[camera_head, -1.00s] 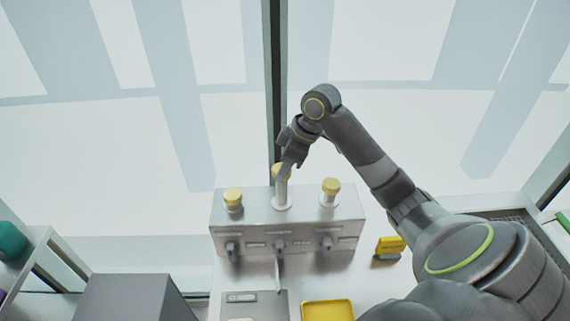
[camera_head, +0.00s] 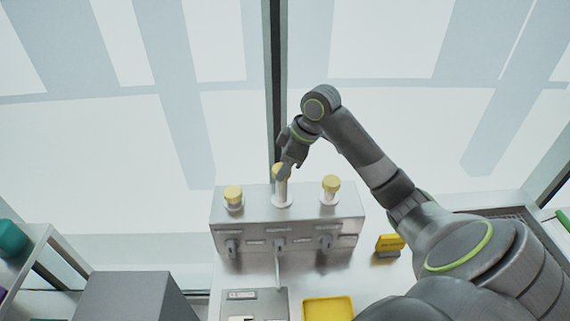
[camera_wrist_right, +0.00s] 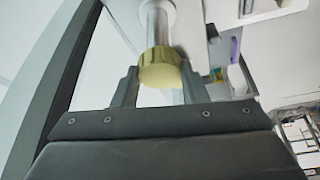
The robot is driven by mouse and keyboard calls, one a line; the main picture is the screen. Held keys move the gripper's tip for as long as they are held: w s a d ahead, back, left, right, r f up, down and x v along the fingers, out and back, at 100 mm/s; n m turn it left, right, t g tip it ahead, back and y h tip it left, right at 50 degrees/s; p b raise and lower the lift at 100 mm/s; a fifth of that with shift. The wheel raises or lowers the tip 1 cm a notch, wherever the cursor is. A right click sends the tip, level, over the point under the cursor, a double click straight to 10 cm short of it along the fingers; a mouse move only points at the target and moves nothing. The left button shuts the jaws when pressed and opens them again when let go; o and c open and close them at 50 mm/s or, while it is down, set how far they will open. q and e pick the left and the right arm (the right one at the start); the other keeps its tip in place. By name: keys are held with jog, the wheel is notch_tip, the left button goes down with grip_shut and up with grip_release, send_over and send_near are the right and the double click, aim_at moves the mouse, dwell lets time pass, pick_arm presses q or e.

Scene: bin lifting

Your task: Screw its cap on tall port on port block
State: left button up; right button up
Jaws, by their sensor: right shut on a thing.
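The port block (camera_head: 255,215) is a grey metal box on the bench. The tall port (camera_head: 281,193) rises from the middle of its top, with a yellow cap (camera_head: 276,170) at its upper end. My right gripper (camera_head: 283,172) is at that cap and partly hides it. In the right wrist view the yellow cap (camera_wrist_right: 160,70) sits on the end of the pale port tube (camera_wrist_right: 157,25), between the fingers of my right gripper (camera_wrist_right: 158,88), which is shut on it. I cannot tell how far the cap is screwed on. My left gripper is not in view.
Shorter ports with yellow caps stand left (camera_head: 233,196) and right (camera_head: 330,188) of the tall port. A yellow tray (camera_head: 328,309), a yellow holder (camera_head: 389,244) and a grey box (camera_head: 133,299) lie in front of or beside the block.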

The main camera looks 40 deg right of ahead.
jog(key=shift+f, duration=0.65)
dwell(1.3)
jog(key=o, duration=1)
jog(key=shift+c, duration=0.3)
